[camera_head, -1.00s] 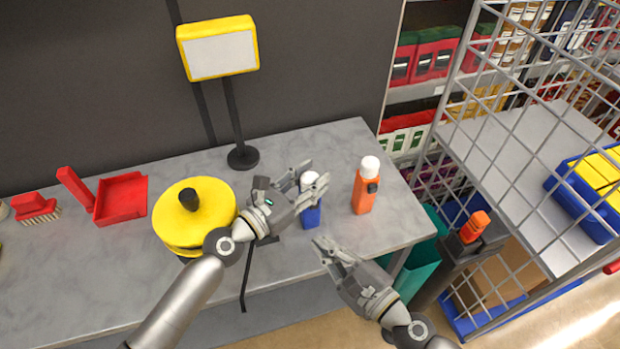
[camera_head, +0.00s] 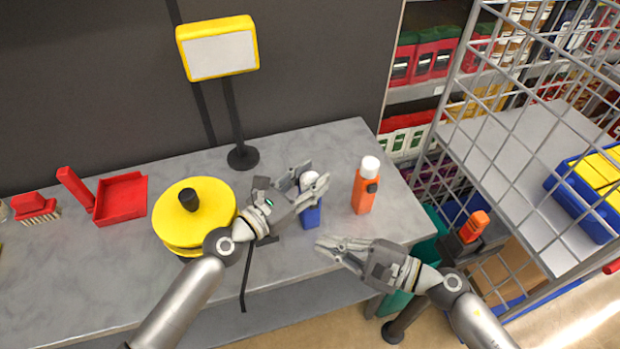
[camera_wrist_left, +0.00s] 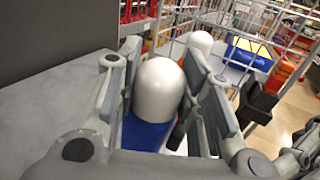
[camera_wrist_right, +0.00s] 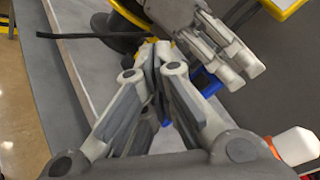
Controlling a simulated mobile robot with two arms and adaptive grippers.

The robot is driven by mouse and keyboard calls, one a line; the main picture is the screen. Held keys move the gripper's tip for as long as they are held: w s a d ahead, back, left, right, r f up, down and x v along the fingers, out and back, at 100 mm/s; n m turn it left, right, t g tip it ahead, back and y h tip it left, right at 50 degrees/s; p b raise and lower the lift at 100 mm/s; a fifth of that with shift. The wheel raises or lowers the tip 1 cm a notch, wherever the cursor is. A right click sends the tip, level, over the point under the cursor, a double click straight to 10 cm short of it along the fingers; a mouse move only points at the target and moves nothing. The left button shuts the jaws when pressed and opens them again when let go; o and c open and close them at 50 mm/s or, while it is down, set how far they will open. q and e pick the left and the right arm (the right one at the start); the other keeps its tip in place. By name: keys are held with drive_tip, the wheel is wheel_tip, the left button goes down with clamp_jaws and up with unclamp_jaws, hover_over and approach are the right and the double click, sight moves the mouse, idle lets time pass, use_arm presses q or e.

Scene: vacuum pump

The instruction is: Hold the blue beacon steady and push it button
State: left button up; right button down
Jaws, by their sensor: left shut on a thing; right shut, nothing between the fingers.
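The blue beacon (camera_head: 311,215) stands on the grey table, with a blue body and a white domed top. My left gripper (camera_head: 316,180) is shut on it near the top, one finger on each side. In the left wrist view the white dome (camera_wrist_left: 159,90) sits between the fingers. The button cannot be made out clearly. My right gripper (camera_head: 322,245) is shut and empty, in front of the beacon and apart from it, near the table's front edge. In the right wrist view, part of the blue body (camera_wrist_right: 208,84) shows behind the left gripper's fingers.
An orange beacon (camera_head: 363,190) with a white top stands close to the right of the blue one. A yellow round object (camera_head: 205,217) lies left of my left gripper. A yellow-framed sign (camera_head: 220,50) stands behind. A wire cage (camera_head: 470,120) is to the right.

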drive_tip(key=shift+w+a, duration=0.3)
drive_tip(key=shift+w, duration=0.65)
drive_tip(key=shift+w+a, duration=0.3)
drive_tip(key=shift+w, duration=0.6)
drive_tip(key=shift+w+a, duration=0.3)
drive_tip(key=shift+w, duration=0.65)
drive_tip(key=shift+w+a, duration=0.15)
drive_tip(key=shift+w, duration=0.5)
drive_tip(key=shift+s, duration=0.7)
drive_tip(key=shift+s+d, duration=0.1)
drive_tip(key=shift+d, duration=0.1)
drive_tip(key=s, duration=0.1)
drive_tip(key=s+d, duration=0.1)
drive_tip(key=s, duration=0.3)
drive_tip(key=shift+s+d, duration=0.25)
drive_tip(key=shift+d, duration=0.15)
